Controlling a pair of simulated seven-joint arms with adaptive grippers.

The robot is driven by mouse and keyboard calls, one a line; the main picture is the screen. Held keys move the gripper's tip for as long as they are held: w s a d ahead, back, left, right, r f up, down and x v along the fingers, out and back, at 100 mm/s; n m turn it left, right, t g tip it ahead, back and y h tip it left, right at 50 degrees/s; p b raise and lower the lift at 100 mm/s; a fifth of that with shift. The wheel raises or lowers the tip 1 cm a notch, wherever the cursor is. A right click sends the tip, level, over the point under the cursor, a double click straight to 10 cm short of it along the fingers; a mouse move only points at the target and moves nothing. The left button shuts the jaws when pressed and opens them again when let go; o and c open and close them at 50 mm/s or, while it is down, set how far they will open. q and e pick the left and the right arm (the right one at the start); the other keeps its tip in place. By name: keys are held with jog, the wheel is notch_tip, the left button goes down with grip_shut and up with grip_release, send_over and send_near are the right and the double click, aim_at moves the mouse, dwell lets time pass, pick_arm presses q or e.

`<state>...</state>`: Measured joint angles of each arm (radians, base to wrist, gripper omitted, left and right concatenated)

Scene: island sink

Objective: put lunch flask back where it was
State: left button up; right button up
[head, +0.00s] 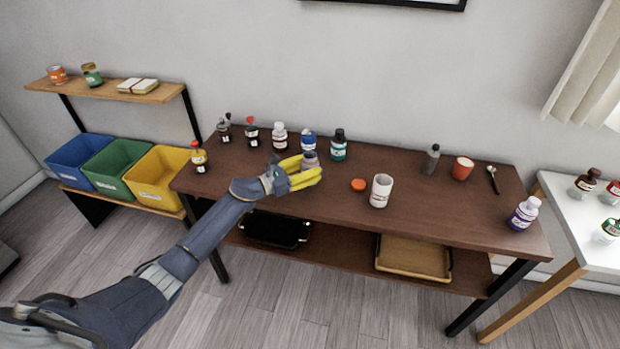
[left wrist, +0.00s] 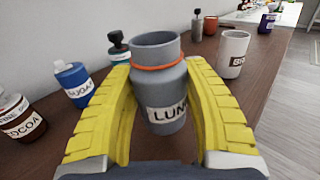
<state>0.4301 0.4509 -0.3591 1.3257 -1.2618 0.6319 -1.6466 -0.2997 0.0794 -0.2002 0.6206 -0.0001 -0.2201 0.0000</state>
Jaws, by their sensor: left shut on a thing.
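The lunch flask (left wrist: 162,85) is a grey jar with an orange ring round its neck and a partly visible "LUN" label. It stands upright between the yellow fingers of my left gripper (left wrist: 165,110), which is shut on it. In the head view the flask (head: 310,158) shows just behind the fingers of the left gripper (head: 305,174), over the middle of the brown table. I cannot tell whether its base touches the table. A small orange round piece (head: 358,185) lies on the table to the right. My right gripper is not in view.
A white cup (head: 381,190) stands right of the flask. The brown table (head: 440,205) has bare room at its front right.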

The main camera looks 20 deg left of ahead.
pick_arm(q)
jog(key=shift+f, duration=2.3)
jog(key=shift+f, duration=0.1)
jog(key=o, duration=1.2)
